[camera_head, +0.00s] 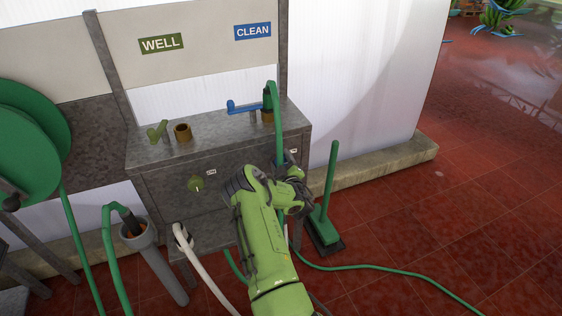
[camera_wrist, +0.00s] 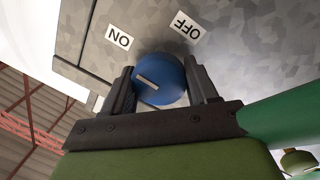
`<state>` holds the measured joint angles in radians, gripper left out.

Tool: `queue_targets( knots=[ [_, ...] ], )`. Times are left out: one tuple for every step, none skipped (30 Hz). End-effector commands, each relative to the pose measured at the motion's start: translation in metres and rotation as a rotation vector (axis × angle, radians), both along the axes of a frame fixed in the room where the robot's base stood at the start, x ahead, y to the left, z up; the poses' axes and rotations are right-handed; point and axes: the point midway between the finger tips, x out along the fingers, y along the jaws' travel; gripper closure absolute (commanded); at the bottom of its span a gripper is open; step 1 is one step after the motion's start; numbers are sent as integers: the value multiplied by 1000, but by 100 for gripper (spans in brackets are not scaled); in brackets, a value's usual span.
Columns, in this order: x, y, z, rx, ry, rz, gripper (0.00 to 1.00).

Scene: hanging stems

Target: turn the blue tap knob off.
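The blue tap knob (camera_wrist: 160,80) sits on the grey mottled panel (camera_wrist: 255,50) in the wrist view. Its white mark lies on the left part of its face, towards the ON side. The ON label (camera_wrist: 119,38) is up and left of the knob, and the OFF label (camera_wrist: 186,25) is up and right. My gripper (camera_wrist: 160,72) has one finger on each side of the knob; the knob fills the gap and both fingers appear to touch it. In the head view my gripper (camera_head: 292,172) is at the cabinet front and hides most of the knob.
A green knob (camera_head: 196,184) is on the same cabinet front, left of my arm. A green-handled broom (camera_head: 328,190) stands at right. Red floor is open beyond it.

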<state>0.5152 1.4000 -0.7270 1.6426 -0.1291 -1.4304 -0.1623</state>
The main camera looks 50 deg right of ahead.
Motion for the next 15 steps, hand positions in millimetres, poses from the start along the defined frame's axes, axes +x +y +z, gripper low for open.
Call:
queue_targets(
  knots=[
    [0, 0, 0, 1, 0, 1, 52],
    [0, 0, 0, 1, 0, 1, 57],
    [0, 0, 0, 1, -1, 1, 63],
    [1, 0, 0, 1, -1, 1, 67],
    [1, 1, 0, 1, -1, 1, 72],
    [1, 1, 0, 2, -1, 1, 73],
    [1, 1, 0, 2, -1, 1, 73],
    [1, 1, 0, 2, -2, 1, 73],
    [1, 1, 0, 5, -3, 1, 73],
    [1, 1, 0, 8, -4, 1, 73],
    [1, 1, 0, 12, -7, 1, 73],
    [1, 1, 0, 19, -11, 2, 73],
    [1, 1, 1, 25, -15, 2, 73],
    [1, 1, 1, 33, -19, 2, 73],
    [1, 1, 1, 45, -27, 2, 73]
  ],
)
